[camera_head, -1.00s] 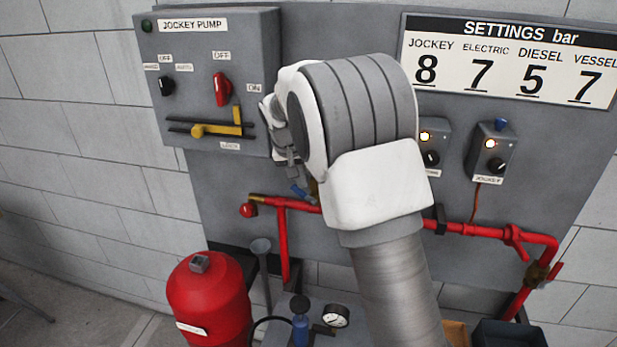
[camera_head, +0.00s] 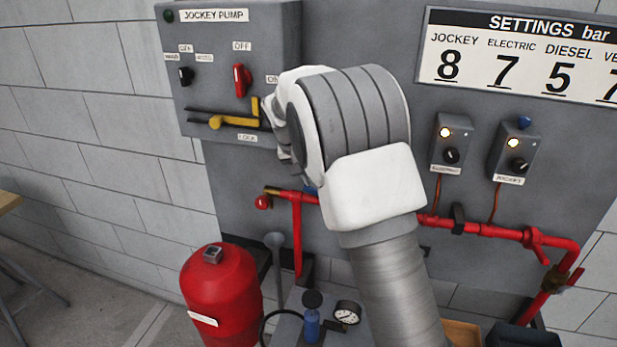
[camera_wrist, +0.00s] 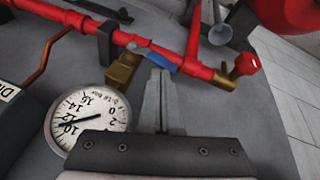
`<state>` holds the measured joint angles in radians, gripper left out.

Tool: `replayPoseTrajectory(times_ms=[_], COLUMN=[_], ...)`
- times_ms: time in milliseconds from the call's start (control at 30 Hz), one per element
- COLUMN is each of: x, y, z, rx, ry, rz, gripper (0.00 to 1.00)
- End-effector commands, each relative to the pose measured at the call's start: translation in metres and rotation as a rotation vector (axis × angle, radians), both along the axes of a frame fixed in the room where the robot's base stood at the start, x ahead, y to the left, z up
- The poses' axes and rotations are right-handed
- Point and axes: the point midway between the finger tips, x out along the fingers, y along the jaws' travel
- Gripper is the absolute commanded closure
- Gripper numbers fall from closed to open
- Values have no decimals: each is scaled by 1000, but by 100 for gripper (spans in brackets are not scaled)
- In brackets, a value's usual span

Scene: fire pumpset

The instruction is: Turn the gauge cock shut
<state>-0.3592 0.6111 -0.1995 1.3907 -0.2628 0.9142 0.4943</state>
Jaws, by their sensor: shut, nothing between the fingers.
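The gauge cock is a small brass body (camera_wrist: 123,72) with a blue lever (camera_wrist: 158,61), beside the red pipe in the wrist view. A round white pressure gauge (camera_wrist: 88,118) sits next to the brass body. My gripper (camera_wrist: 161,76) is shut and empty, with its fingertips close to the blue lever. I cannot tell whether they touch it. In the head view only a bit of the blue lever (camera_head: 311,189) shows beside my wrist. My arm hides the gauge and the brass body there.
A red pipe (camera_head: 485,230) runs across the panel. A red knob (camera_wrist: 246,63) on a brass end is near my fingers. The jockey pump box (camera_head: 235,65) is at upper left, two switch boxes (camera_head: 453,143) are at right, and a red vessel (camera_head: 222,300) stands below.

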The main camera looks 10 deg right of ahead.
Motion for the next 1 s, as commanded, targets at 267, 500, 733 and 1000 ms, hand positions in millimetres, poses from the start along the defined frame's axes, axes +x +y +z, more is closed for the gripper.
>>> replayPoseTrajectory(times_ms=[267, 500, 733, 1000], x=[-1, -12, -30, -46], y=[1, 12, 27, 40], z=[3, 40, 93, 143], rx=[0, 2, 2, 1], ry=[-1, -5, -5, -2], rz=[0, 2, 2, 1], gripper=[100, 100, 100, 100])
